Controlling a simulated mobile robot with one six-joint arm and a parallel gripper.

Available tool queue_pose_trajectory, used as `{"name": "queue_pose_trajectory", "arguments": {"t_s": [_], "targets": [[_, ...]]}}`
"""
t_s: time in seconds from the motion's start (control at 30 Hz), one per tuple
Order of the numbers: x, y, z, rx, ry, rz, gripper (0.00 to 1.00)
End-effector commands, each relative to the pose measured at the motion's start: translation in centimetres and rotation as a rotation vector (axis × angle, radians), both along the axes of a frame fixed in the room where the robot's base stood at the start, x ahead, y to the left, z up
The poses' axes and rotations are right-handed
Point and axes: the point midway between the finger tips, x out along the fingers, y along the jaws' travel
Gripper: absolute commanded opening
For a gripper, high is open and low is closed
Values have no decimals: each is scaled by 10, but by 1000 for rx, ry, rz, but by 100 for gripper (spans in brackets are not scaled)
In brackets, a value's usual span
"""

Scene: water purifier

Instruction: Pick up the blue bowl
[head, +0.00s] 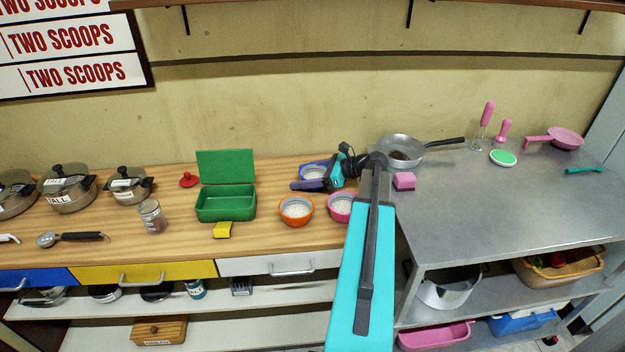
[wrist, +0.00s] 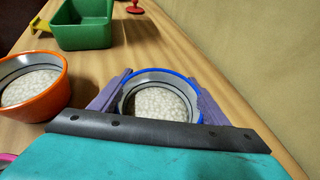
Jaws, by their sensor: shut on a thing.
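The blue bowl (head: 313,172) has a blue rim and holds white grains. It is at the back of the wooden counter in the head view, behind the orange bowl. In the wrist view the blue bowl (wrist: 160,97) sits between the two purple fingers of my gripper (wrist: 160,95), one finger against each side. My gripper (head: 312,184) is shut on the blue bowl. My arm hides part of the counter right of it. I cannot tell whether the bowl touches the counter.
An orange bowl (head: 296,210) and a pink bowl (head: 342,206) with white grains stand close in front. A green open box (head: 226,205) is to the left, with a yellow block (head: 222,230). A pan (head: 400,150) and a pink block (head: 404,181) are to the right.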

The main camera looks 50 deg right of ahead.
Motion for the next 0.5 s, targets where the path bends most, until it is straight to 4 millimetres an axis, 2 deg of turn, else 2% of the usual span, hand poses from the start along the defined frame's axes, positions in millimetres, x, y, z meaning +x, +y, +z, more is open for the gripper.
{"name": "queue_pose_trajectory", "arguments": {"t_s": [0.5], "targets": [[0, 0, 6, -1, 0, 0, 43]]}}
